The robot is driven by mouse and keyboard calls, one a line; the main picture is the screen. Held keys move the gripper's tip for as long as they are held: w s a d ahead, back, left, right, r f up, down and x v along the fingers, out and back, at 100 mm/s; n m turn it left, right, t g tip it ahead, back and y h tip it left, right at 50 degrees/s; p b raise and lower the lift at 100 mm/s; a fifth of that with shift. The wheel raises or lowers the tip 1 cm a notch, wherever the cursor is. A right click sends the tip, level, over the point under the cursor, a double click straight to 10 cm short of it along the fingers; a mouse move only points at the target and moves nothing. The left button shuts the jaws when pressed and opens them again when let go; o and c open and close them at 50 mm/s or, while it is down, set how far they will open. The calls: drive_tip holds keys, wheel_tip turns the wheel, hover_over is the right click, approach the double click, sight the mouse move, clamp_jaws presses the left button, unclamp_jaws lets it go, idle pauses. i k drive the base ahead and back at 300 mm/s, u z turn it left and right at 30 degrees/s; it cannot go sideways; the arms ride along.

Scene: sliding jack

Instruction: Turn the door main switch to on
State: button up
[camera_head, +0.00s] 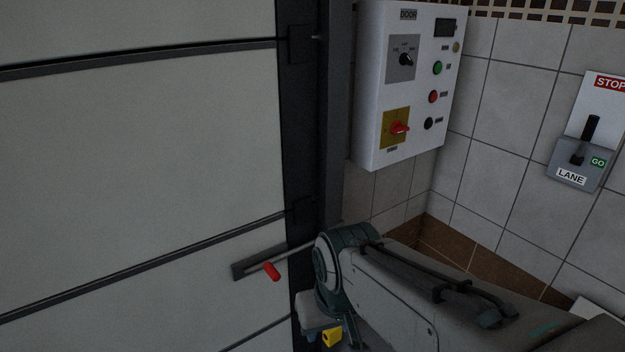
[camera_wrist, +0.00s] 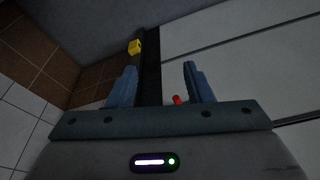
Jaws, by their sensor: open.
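The door main switch (camera_head: 399,128) is a red rotary handle on a yellow plate, low on the white control box marked DOOR (camera_head: 370,85). Its handle points roughly sideways in the head view; its exact setting is too small to read. My gripper (camera_wrist: 161,67) is open in the wrist view, with its two blue-grey fingers apart and nothing between them. In the head view my arm reaches in from the lower right, well below the box, and hides the fingers. The switch does not show in the wrist view.
A large panelled door (camera_head: 140,150) fills the left, with a red-ended handle (camera_head: 271,270) that also shows near my right finger (camera_wrist: 177,100). A yellow piece (camera_head: 332,336) shows below my arm. A LANE lever box (camera_head: 580,163) hangs on the tiled wall at right.

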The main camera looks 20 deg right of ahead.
sight(396, 128)
drive_tip(key=z, duration=0.55)
drive_tip(key=k, duration=0.6)
drive_tip(key=z, duration=0.75)
drive_tip(key=i, duration=1.5)
drive_tip(key=u, duration=0.65)
